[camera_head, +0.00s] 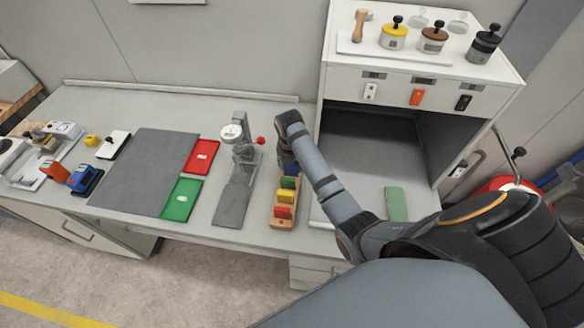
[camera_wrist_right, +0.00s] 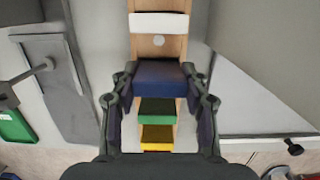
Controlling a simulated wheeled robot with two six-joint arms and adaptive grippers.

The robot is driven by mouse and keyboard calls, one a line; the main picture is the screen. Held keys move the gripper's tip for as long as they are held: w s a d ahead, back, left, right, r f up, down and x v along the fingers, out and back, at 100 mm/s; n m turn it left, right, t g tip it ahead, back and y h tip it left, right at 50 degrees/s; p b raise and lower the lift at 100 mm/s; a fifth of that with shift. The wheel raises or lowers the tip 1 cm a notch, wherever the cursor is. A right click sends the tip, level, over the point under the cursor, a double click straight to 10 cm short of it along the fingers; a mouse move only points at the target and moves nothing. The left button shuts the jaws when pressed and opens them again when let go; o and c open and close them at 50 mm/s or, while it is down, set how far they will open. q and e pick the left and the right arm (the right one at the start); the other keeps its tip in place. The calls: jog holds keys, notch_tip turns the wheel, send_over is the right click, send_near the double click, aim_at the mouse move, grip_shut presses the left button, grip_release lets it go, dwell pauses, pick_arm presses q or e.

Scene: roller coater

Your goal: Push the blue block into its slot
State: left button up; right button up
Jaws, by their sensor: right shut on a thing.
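A wooden rack (camera_head: 284,223) stands on the bench and holds a row of coloured blocks: red (camera_head: 283,212), yellow (camera_head: 286,196) and green (camera_head: 288,183). The blue block (camera_head: 290,169) is at the rear of this row, partly hidden by my right gripper (camera_head: 288,158). In the right wrist view, the blue block (camera_wrist_right: 158,76) sits between the two fingers of my right gripper (camera_wrist_right: 160,100), which are shut on its sides. How deep the blue block sits is hidden. My left gripper is out of view.
A dial gauge stand (camera_head: 236,150) is left of the rack. Red (camera_head: 202,156) and green (camera_head: 182,199) trays and a dark mat (camera_head: 145,170) lie farther left. A white cabinet (camera_head: 420,80) with an open dark bay is close on the right of my right arm.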

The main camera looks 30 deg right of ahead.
jog(key=shift+w+a+f, duration=0.1)
jog(key=shift+f, duration=0.7)
jog(key=shift+w, duration=0.2)
jog(key=o, duration=1)
jog(key=shift+r, duration=0.1)
jog(key=o, duration=0.4)
jog(key=shift+s+r, duration=0.2)
jog(key=shift+s, duration=0.15)
jog(key=shift+o, duration=0.2)
jog(key=shift+w+r, duration=0.1)
jog(key=shift+w, duration=0.1)
pick_arm(q)
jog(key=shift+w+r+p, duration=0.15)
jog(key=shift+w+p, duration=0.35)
jog(key=shift+p, duration=0.3)
pick_arm(e)
notch_tip(320, 180, up, 12)
jog(key=s, duration=0.1)
jog(key=shift+s+a, duration=0.2)
jog(key=shift+a, duration=0.25)
